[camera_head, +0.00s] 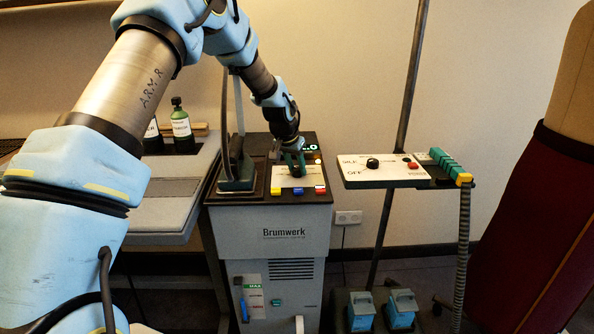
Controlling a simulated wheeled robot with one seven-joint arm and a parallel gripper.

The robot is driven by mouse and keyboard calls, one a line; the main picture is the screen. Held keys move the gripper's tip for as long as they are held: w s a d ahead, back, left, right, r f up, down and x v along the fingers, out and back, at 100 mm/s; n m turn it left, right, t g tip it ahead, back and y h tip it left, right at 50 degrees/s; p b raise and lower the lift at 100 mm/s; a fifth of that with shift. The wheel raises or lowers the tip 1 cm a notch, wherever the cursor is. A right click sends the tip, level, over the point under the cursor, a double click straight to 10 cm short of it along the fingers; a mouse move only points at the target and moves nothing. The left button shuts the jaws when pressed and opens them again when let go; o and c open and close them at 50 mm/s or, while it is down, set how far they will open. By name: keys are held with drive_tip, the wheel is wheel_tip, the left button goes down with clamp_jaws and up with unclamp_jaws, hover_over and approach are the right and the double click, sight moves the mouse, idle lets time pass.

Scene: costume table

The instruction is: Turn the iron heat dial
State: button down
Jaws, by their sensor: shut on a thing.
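The iron station (270,230), a grey cabinet marked Brumwerk, stands at centre with a dark top and a white control panel (287,188). My gripper (294,172) reaches down onto this panel from above and is shut on the iron heat dial. The dial is almost wholly hidden by the fingers, so its pointer and setting cannot be read. A green-grey iron (237,172) stands on the left of the station's top.
A second panel (395,172) with a black knob (372,163) and red button is on a pole at right. A dress form (540,210) stands far right.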

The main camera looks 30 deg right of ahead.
drive_tip(key=m+g, duration=0.1)
drive_tip(key=m, duration=0.3)
drive_tip(key=shift+w+a+m+g+h, duration=0.1)
drive_tip(key=shift+w+m+g+h, duration=0.1)
drive_tip(key=shift+m+g+h, duration=0.15)
drive_tip(key=m+g, duration=0.2)
drive_tip(key=m, duration=0.2)
drive_tip(key=shift+w+m, duration=0.1)
drive_tip(key=shift+m, duration=0.15)
drive_tip(key=c, duration=0.5)
unclamp_jaws()
drive_tip(key=b+v, duration=0.3)
drive_tip(key=v, duration=0.7)
drive_tip(key=shift+r, duration=0.4)
